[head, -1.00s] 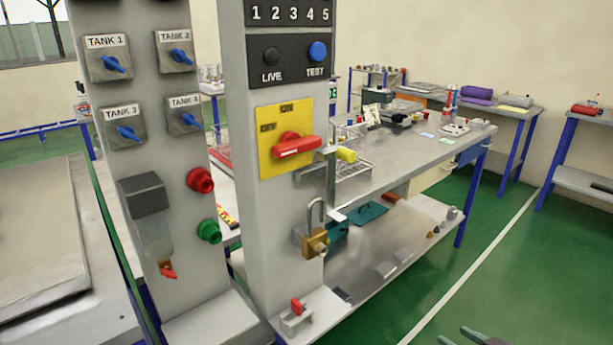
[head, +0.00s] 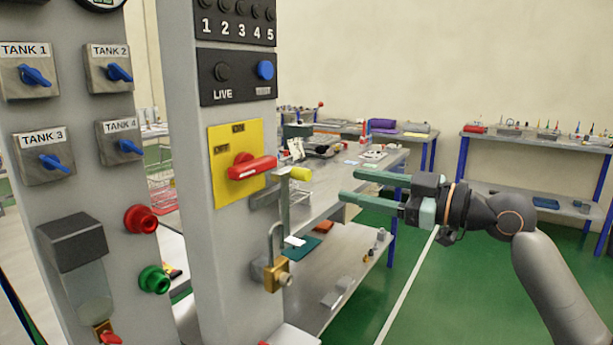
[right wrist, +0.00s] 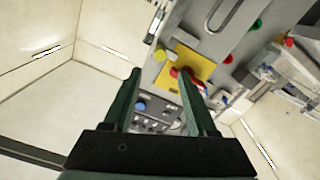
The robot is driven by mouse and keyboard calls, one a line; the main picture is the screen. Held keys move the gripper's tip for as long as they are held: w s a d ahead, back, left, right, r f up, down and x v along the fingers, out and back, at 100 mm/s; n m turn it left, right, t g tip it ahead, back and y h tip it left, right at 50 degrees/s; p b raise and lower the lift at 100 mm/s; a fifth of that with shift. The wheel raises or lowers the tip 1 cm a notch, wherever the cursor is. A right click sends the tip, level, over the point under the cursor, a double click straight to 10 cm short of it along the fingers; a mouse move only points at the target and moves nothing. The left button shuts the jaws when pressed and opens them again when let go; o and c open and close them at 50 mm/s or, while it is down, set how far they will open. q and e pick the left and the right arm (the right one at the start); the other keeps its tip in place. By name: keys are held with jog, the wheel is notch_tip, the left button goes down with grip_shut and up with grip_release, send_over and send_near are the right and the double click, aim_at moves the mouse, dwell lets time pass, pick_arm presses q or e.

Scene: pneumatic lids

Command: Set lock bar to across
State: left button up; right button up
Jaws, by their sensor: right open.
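The panel post carries a yellow plate (head: 228,150) with a red rotary handle (head: 250,168) lying roughly horizontal. Just right of and below the handle is a grey metal bar (head: 284,205), standing upright, with a yellow grip (head: 300,173) sticking out to the right; this looks like the lock bar. A brass padlock (head: 277,272) hangs lower, its shackle beside the bar. My right gripper (head: 350,186) is open and empty, pointing left at the grip with a gap between. In the right wrist view, the red handle (right wrist: 197,84) shows by one finger. My left gripper is not in view.
Above the plate is a black panel with a blue button (head: 265,70). On the left post are tank switches, a red knob (head: 140,219) and a green knob (head: 153,279). Behind stands a workbench (head: 345,182) with items. Open green floor lies to the right.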

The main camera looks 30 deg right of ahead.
aim_at(309, 176)
jog(key=p+x, duration=0.2)
jog(key=x, duration=0.4)
jog(key=shift+w+a+r, duration=0.15)
jog(key=shift+w+r, duration=0.05)
jog(key=shift+w, duration=0.15)
jog(key=shift+w+a+p, duration=0.25)
jog(key=shift+w+p, duration=0.25)
jog(key=shift+w, duration=0.15)
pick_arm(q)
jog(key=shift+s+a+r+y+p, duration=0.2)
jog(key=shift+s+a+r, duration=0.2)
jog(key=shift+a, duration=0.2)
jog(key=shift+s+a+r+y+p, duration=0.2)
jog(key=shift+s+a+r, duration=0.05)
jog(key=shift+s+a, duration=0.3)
pick_arm(e)
jog(key=shift+f+x, duration=0.2)
jog(key=shift+x, duration=0.7)
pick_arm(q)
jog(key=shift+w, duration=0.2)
pick_arm(e)
grip_shut()
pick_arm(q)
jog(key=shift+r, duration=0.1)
